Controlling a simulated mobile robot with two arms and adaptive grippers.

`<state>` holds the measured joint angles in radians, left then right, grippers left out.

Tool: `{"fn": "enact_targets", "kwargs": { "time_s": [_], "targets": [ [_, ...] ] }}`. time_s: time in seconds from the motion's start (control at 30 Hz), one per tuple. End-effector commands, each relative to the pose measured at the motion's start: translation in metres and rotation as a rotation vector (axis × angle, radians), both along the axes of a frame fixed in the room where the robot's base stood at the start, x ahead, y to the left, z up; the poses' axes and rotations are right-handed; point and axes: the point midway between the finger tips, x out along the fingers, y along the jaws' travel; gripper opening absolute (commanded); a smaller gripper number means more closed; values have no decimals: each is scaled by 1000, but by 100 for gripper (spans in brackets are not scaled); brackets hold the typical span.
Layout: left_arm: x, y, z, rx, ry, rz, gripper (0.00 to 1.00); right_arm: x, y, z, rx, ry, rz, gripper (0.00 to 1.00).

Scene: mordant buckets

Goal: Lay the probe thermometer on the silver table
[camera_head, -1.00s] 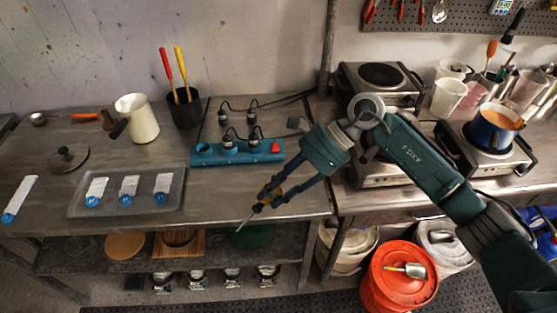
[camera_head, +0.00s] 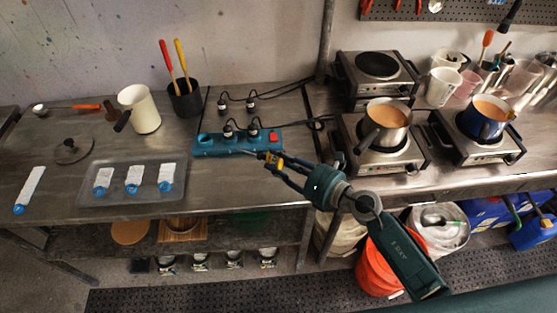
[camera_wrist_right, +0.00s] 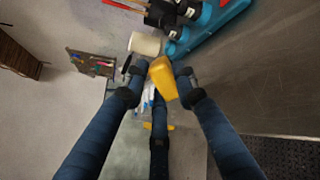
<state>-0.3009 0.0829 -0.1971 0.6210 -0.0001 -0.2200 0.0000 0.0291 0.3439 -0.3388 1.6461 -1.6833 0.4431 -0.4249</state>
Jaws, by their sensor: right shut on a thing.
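My right gripper (camera_head: 272,161) is shut on the probe thermometer (camera_head: 275,160), which has a yellow body and a thin metal probe pointing left. The yellow body also shows between the fingertips in the right wrist view (camera_wrist_right: 162,80). The gripper holds it over the right part of the silver table (camera_head: 235,185), just in front of the blue power strip. I cannot tell whether the probe touches anything. My left gripper is out of view.
The blue power strip (camera_head: 235,142) with black plugs lies close behind the thermometer. A clear tray (camera_head: 130,194) with several labelled vials lies to the left. Two pots (camera_head: 388,133) (camera_head: 480,120) stand on hot plates at right. Bare tabletop lies between tray and gripper.

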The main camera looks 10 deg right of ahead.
Motion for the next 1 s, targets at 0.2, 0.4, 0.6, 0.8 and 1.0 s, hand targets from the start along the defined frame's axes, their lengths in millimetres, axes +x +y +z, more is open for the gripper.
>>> {"fn": "enact_targets", "kwargs": {
  "time_s": [0.2, 0.4, 0.6, 0.8, 1.0],
  "targets": [
    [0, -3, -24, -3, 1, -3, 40, 0, 1, -23, 0, -1, 2, 0],
    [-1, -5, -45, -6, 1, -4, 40, 0, 1, -42, 0, -1, 2, 0],
    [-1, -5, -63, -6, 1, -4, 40, 0, 0, -61, 0, -1, 2, 0],
    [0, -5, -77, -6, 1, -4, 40, 0, 1, -79, 0, 0, 3, 0],
    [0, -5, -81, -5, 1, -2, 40, 0, 0, -84, -1, -1, 3, 0]
  ]
}}
